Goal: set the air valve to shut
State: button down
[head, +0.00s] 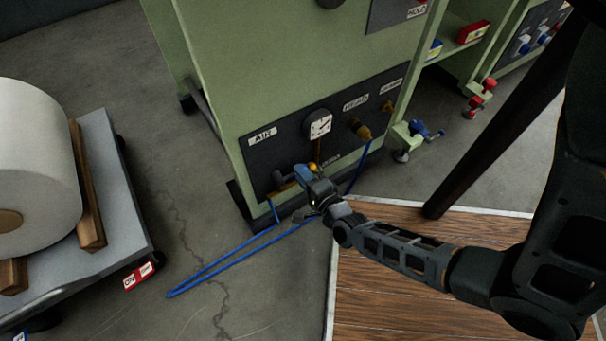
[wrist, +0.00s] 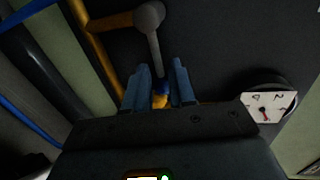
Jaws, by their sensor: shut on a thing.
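The air valve shows in the wrist view as a grey lever (wrist: 154,50) running from a round hub down to between my fingers. Its far end has a small yellow and blue part (wrist: 160,95) between the blue fingertips. My gripper (head: 307,173) is at the lower part of the dark panel (head: 262,160) marked AIR, shut on the lever's end. In the head view my gripper hides most of the lever. A yellow pipe (wrist: 105,23) meets the hub from the left in the wrist view.
A round gauge (head: 319,124) and brass fittings (head: 360,129) are on the panel. A blue hose (head: 220,262) loops on the floor. A cart (head: 118,190) with a large white roll (head: 38,150) stands left. A wooden platform (head: 400,300) lies under my arm.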

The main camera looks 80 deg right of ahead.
jog(key=shift+s+d, duration=0.1)
jog(key=shift+s, duration=0.1)
jog(key=c, duration=1)
grip_release()
jog(key=shift+w, duration=0.1)
jog(key=shift+o, duration=0.2)
jog(key=p+v, duration=0.2)
jog(key=v, duration=0.6)
